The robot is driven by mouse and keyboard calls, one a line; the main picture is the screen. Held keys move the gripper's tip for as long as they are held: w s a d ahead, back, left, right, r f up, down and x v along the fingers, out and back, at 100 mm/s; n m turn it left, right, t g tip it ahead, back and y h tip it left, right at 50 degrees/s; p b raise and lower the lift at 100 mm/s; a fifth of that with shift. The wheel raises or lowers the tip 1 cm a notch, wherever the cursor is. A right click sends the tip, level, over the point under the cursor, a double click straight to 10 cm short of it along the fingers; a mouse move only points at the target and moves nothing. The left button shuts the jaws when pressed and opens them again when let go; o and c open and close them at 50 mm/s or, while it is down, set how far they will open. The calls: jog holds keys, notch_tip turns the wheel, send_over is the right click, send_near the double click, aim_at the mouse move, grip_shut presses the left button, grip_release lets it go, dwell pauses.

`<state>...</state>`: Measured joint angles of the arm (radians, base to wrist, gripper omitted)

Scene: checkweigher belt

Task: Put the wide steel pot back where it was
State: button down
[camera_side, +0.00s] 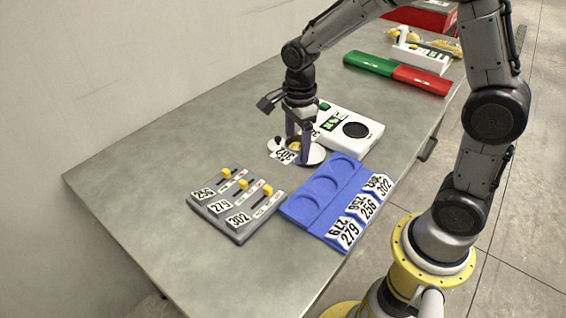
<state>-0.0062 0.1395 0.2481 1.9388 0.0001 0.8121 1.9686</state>
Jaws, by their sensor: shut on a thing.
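The wide steel pot (316,156) appears as a pale, shiny round shape under my gripper, between the white scale and the grey slider panel. My gripper (298,150) points down and is shut on it; the fingers hide part of it. A white tag (283,157) reading 302 shows at its left side. I cannot tell whether the pot touches the table. The blue tray (290,209) lies in front and to the right, with round recesses that look empty and tags reading 279, 256 and 302 along its near side.
A white scale (372,144) with a black round plate stands right behind the pot. A grey panel (240,234) with yellow sliders lies front left. A green bar (368,64) and a red bar (422,80) lie farther back. The table's left part is clear.

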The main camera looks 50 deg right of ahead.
send_over(283, 174)
notch_tip(283, 174, down, 5)
jog(key=shift+f, duration=1.65)
jog(key=shift+f, duration=0.1)
jog(key=shift+c, duration=0.2)
grip_release()
